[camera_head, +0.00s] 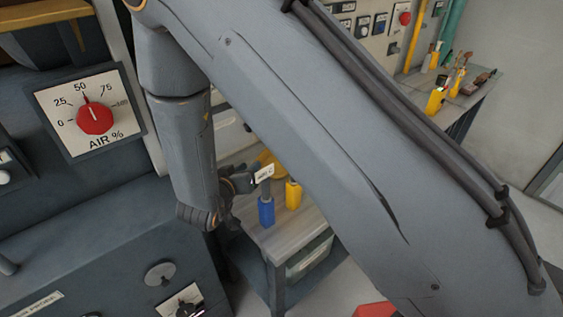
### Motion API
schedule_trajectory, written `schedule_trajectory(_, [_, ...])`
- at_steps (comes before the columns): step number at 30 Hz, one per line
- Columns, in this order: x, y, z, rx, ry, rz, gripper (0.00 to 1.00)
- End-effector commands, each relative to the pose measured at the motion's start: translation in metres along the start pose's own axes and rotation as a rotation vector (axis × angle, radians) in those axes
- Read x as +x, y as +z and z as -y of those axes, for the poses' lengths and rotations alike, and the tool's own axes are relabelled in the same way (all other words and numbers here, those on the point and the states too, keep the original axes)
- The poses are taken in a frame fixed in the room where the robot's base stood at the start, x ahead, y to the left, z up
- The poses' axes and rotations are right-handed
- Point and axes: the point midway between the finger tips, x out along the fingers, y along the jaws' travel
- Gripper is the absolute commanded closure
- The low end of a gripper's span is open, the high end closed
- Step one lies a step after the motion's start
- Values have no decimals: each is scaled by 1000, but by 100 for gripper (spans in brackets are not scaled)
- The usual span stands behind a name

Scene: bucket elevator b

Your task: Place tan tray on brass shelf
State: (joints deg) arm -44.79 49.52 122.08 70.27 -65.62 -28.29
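My arm crosses the whole picture and hides much of the middle. My gripper (240,181) is small and dark at the arm's lower end, just left of a small white label above a grey bench top. Whether its fingers are open or shut does not show. I cannot make out a tan tray. A brass-coloured ledge (42,14) shows at the top left corner, cut by the picture edge; it may be the brass shelf. My gripper is well below and right of it.
A grey bench (296,232) carries a blue-handled item (266,211) and a yellow-handled item (293,194). A dark panel with a red AIR % knob (95,117) stands left. A back-right bench holds yellow-handled items (436,101). A red object (375,310) lies at the bottom.

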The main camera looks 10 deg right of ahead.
Motion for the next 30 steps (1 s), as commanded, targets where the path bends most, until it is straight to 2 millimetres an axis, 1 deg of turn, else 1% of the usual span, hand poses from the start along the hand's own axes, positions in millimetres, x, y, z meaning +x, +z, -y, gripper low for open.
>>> schedule_trajectory(10, [33,-2,-3,0,5,0,73])
schedule_trajectory(18, [67,-2,-3,0,3,1,73])
schedule_trajectory(22, [74,-2,-2,0,2,0,73])
schedule_trajectory(28, [74,-1,-2,0,1,0,73])
schedule_trajectory(30, [74,-1,-2,0,1,0,85])
